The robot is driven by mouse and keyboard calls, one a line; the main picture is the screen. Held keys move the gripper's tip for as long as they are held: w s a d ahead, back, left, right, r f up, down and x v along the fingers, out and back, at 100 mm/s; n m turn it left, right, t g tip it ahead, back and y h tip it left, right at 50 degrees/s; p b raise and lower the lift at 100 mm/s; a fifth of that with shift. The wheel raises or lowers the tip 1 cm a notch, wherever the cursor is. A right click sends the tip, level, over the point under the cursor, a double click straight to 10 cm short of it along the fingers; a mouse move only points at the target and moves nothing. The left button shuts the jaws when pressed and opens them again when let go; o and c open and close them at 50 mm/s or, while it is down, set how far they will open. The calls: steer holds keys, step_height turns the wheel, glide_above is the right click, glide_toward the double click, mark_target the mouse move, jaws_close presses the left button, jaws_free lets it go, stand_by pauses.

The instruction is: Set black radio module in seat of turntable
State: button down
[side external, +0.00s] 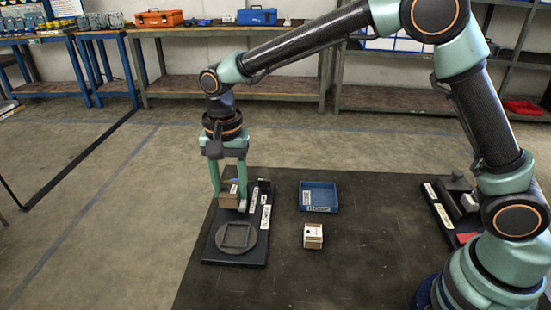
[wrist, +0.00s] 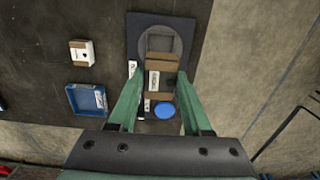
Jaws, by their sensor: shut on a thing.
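My gripper (side external: 229,197) is shut on a brown box-shaped block (side external: 227,200), held above the back part of a black base plate. In the wrist view the block (wrist: 161,63) sits between the fingers, with a dark middle band and a pale label. I cannot tell whether this is the black radio module. The seat looks empty in the side view. In the wrist view the block partly covers the turntable (wrist: 143,42).
A blue tray (side external: 318,197) and a small white-and-brown box (side external: 313,236) stand right of the base plate. A blue round part (wrist: 164,110) lies near the fingers. A dark rack (side external: 437,204) stands near my base. Dark mat between these is clear.

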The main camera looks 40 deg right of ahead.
mark_target(236, 236)
step_height(236, 236, down, 11)
stand_by(0.4)
steer(key=shift+f, duration=0.1)
